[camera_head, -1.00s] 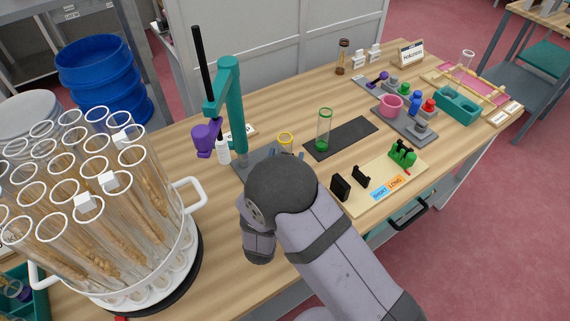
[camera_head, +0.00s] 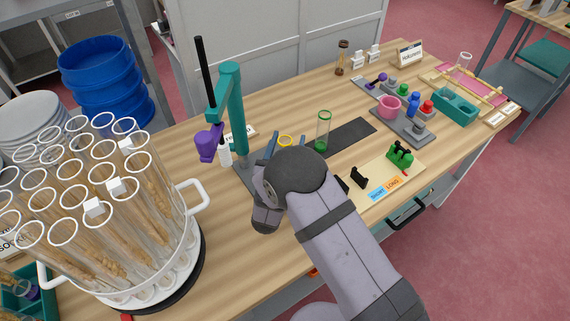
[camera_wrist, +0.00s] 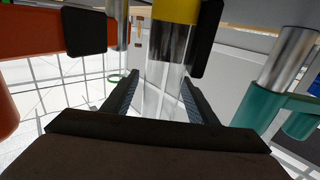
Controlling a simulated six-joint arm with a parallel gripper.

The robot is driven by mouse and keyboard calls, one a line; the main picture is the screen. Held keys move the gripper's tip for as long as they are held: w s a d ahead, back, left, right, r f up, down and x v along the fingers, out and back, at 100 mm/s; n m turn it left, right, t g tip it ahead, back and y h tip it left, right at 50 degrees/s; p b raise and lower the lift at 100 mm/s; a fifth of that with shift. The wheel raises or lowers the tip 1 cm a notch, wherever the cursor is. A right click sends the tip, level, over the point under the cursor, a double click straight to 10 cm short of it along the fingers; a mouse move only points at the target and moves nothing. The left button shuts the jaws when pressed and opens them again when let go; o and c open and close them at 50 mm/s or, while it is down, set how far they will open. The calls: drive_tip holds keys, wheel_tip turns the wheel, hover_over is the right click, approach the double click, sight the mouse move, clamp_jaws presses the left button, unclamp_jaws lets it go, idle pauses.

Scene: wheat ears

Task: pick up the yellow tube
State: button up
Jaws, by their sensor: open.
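The yellow tube (camera_head: 286,141) shows in the head view as a yellow rim beyond my wrist; its lower part is hidden behind my arm. In the wrist view the clear tube (camera_wrist: 167,45) with its yellow band is at the top centre, in line with the gap between my fingers. My gripper (camera_wrist: 162,78) is open, with one finger on each side of the tube; whether either finger touches it I cannot tell. In the head view the fingers show on both sides of the yellow rim.
A teal stand (camera_head: 237,110) with a purple clamp is just left of the gripper. A green-rimmed tube (camera_head: 323,130) stands on a dark mat close on the right. A large rack (camera_head: 190,260) of wheat tubes fills the left. Bare wood lies in front.

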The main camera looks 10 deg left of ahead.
clamp_jaws()
drive_tip(key=shift+s+r, duration=0.15)
drive_tip(key=shift+s+d+r, duration=0.25)
drive_tip(key=shift+s+r, duration=0.2)
drive_tip(key=shift+r, duration=0.1)
drive_tip(key=s+d+r+b, duration=0.1)
drive_tip(key=s+d+r, duration=0.1)
drive_tip(key=s, duration=0.3)
drive_tip(key=s+d+r+b, duration=0.1)
drive_tip(key=s+d+r, duration=0.2)
drive_tip(key=s, duration=0.3)
drive_tip(key=shift+s+d+r, duration=0.2)
drive_tip(key=shift+s+r, duration=0.1)
drive_tip(key=shift+r, duration=0.55)
